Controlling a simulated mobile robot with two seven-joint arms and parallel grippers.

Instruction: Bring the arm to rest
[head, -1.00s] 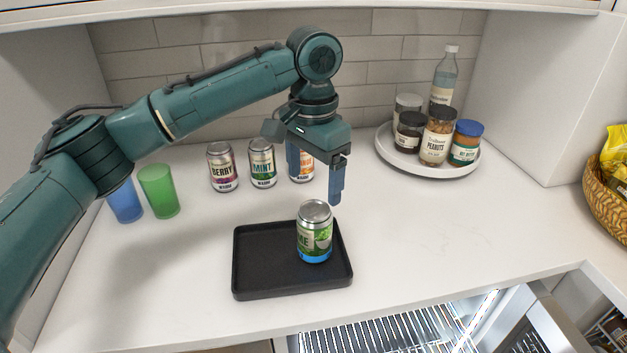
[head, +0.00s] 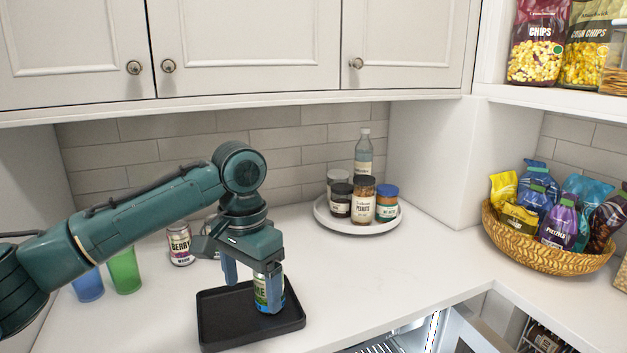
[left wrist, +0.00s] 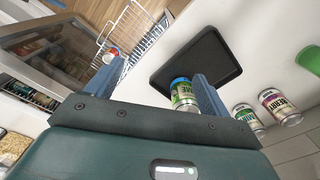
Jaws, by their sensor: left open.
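My left gripper (head: 253,280) is open over the black tray on the counter, fingers pointing down. The green and blue lime can (head: 261,292) stands upright on the tray (head: 225,330); the gripper partly hides it, with the right finger in front of it. In the left wrist view the open fingers (left wrist: 160,72) frame the lime can (left wrist: 183,94), which shows near the right finger. I cannot tell whether they touch. The tray (left wrist: 215,50) shows beyond it. My right gripper is not in view.
A berry can (head: 179,245), with other cans mostly hidden, stands behind the arm. Green (head: 124,270) and blue (head: 88,286) cups are at the left. A round tray (head: 375,226) of jars and a bottle stands at the back. A snack basket (head: 545,255) is at the right.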

